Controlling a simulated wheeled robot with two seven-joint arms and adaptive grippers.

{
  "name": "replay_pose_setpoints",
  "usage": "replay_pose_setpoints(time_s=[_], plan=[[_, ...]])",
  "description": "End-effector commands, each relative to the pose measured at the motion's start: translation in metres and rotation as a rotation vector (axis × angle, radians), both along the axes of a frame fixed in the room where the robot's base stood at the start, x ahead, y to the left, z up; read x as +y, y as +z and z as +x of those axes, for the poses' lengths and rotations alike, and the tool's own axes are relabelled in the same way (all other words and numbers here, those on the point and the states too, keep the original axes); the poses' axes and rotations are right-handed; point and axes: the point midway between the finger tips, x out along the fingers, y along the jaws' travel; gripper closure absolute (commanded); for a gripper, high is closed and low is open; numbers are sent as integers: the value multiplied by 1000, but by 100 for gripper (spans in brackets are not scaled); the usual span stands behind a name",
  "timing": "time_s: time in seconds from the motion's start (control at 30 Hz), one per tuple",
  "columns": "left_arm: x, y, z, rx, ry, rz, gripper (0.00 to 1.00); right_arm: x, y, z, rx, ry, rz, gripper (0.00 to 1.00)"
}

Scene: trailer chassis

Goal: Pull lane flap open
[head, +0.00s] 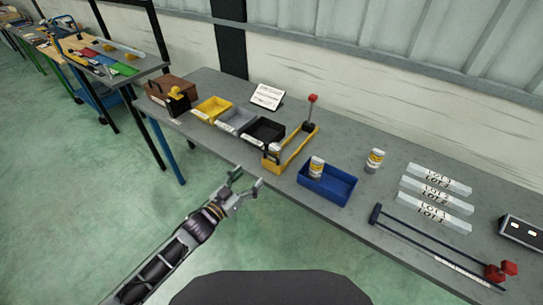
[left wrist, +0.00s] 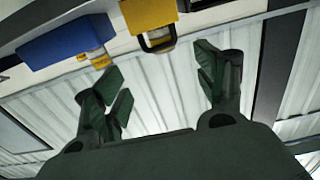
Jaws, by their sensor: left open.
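A yellow lane frame (head: 294,154) stands at the bench's front edge, with a red-topped lever (head: 312,104) at its far end. A labelled can (head: 275,149) is at its near end. In the left wrist view a yellow front panel (left wrist: 148,14) with a dark loop handle (left wrist: 158,42) shows at the top; I take it for the lane flap. My left gripper (head: 248,181) is open and empty, just off the bench edge in front of the frame. In the wrist view its fingers (left wrist: 162,80) are spread, apart from the handle. My right gripper is not in view.
A blue bin (head: 327,190) with a can (head: 317,167) sits right of the frame; it also shows in the wrist view (left wrist: 52,42). Yellow (head: 211,108), grey and black (head: 264,131) bins stand left. Another can (head: 374,161), clear lot boxes (head: 436,188) and a dark rail frame lie right.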

Motion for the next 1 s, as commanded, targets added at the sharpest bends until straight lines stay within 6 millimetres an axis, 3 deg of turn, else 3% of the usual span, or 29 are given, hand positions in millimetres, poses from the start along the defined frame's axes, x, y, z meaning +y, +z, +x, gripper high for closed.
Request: replay_pose_setpoints(time_s=[0.17,0.57,1.0], plan=[[0,0,0,6,1,-6,29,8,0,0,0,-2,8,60],[-2,-1,4,6,1,-4,29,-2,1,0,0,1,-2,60],[-20,0,29,4,2,-4,29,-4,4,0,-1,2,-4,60]])
